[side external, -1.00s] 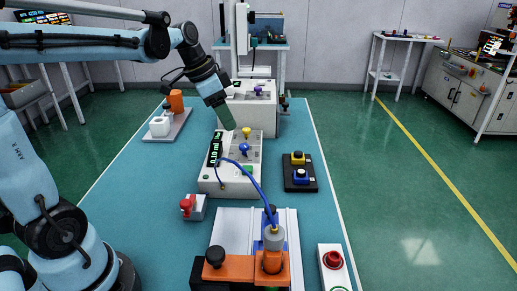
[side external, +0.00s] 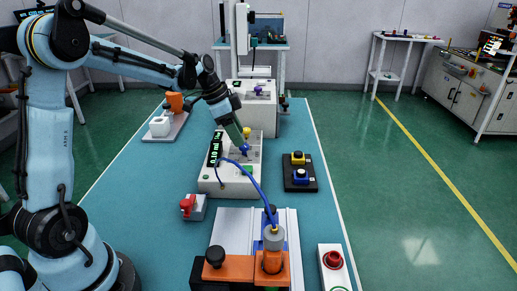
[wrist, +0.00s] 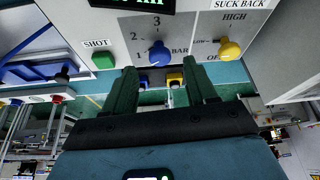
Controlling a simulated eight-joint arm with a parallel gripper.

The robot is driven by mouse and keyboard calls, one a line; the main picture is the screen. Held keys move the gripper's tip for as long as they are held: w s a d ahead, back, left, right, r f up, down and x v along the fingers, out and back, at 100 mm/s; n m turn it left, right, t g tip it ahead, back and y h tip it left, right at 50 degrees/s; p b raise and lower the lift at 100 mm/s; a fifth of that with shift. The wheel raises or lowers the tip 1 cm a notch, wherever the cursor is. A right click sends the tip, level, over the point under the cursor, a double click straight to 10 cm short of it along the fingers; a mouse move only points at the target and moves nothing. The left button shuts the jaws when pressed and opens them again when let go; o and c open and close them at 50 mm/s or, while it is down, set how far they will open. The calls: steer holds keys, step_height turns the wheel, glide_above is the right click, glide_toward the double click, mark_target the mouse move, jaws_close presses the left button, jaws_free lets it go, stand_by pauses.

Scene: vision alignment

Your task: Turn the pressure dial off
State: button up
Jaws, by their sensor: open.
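The pressure dial is a blue knob (wrist: 158,54) on a grey panel marked 1, 2, 3 and BAR in the wrist view. In the side view the blue knob (side external: 245,150) sits on the sloped front of the white dispenser (side external: 228,186). My gripper (wrist: 161,76) is open, with its two dark green fingers apart and empty. The knob appears just beyond the fingertips, between their lines. In the side view my gripper (side external: 240,141) is close above the knob; contact cannot be told. The pointer direction of the knob is unclear.
A yellow SUCK BACK knob (wrist: 229,49) and a green SHOT button (wrist: 103,60) flank the dial. A blue hose (side external: 257,183) arches from the dispenser front to an orange fixture (side external: 236,273). A black button box (side external: 300,178) stands right; a red-topped block (side external: 193,207) stands front left.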

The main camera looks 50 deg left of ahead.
mark_target(243, 147)
steer(key=shift+x, duration=1.7)
steer(key=shift+r, duration=0.1)
steer(key=c, duration=1.1)
steer(key=shift+o, duration=0.2)
steer(key=shift+n, duration=0.4)
steer(key=n+y, duration=0.1)
steer(key=n, duration=0.1)
steer(key=n+t+y, duration=0.1)
steer(key=n, duration=0.2)
steer(key=shift+s+d, duration=0.1)
steer(key=shift+d, duration=0.15)
steer(key=n+y, duration=0.1)
steer(key=n, duration=0.2)
steer(key=n+y, duration=0.1)
steer(key=n, duration=0.2)
steer(key=shift+d+y, duration=0.2)
steer(key=shift+y, duration=0.1)
steer(key=o, duration=1.1)
steer(key=shift+c, duration=0.2)
